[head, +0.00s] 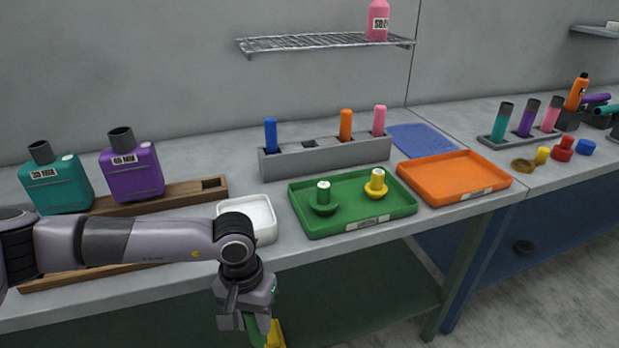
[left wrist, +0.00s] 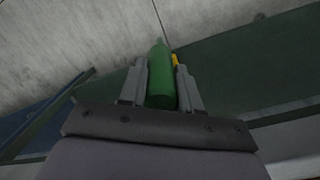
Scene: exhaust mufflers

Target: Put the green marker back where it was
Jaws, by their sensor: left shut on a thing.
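My left gripper (head: 262,328) hangs in front of the table's front edge, below the tabletop. It is shut on a green marker (left wrist: 160,78), which lies between both fingers in the left wrist view; a part of the green marker (head: 253,330) shows below the gripper in the head view. The grey marker rack (head: 325,160) stands at the back middle of the table. It holds a blue marker (head: 270,134) at left, and an orange marker (head: 345,125) and a pink marker (head: 379,120) at right. A dark empty slot shows between blue and orange. My right gripper is not in view.
A green tray (head: 345,225) with spools lies before the rack, an orange tray (head: 455,180) right of it. A white dish (head: 262,218) is near my arm. Teal (head: 57,183) and purple (head: 132,172) bottles stand left. A yellow piece (head: 275,334) shows beside the gripper.

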